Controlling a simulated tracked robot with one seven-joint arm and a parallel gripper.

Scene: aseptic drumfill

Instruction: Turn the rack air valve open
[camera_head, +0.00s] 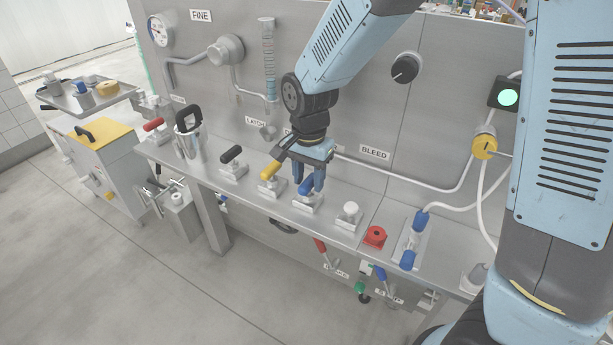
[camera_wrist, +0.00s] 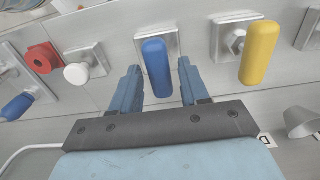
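No label naming the rack air valve is readable. A blue-handled valve (camera_head: 306,187) sits on a square plate on the steel bench, in the middle of a row of valves. My gripper (camera_head: 311,184) is over it, pointing down. In the wrist view, the blue handle (camera_wrist: 157,68) lies between the two fingers of my gripper (camera_wrist: 160,74), with a gap on each side. The fingers are apart and do not appear to touch it. In the head view the fingers partly hide this handle.
A yellow-handled valve (camera_head: 270,169) stands close on one side, a white knob (camera_head: 350,212) on the other. A red knob (camera_head: 375,236) and a blue-handled fitting (camera_head: 408,260) are further right. A black-handled valve (camera_head: 231,156) is to the left. The panel wall rises behind.

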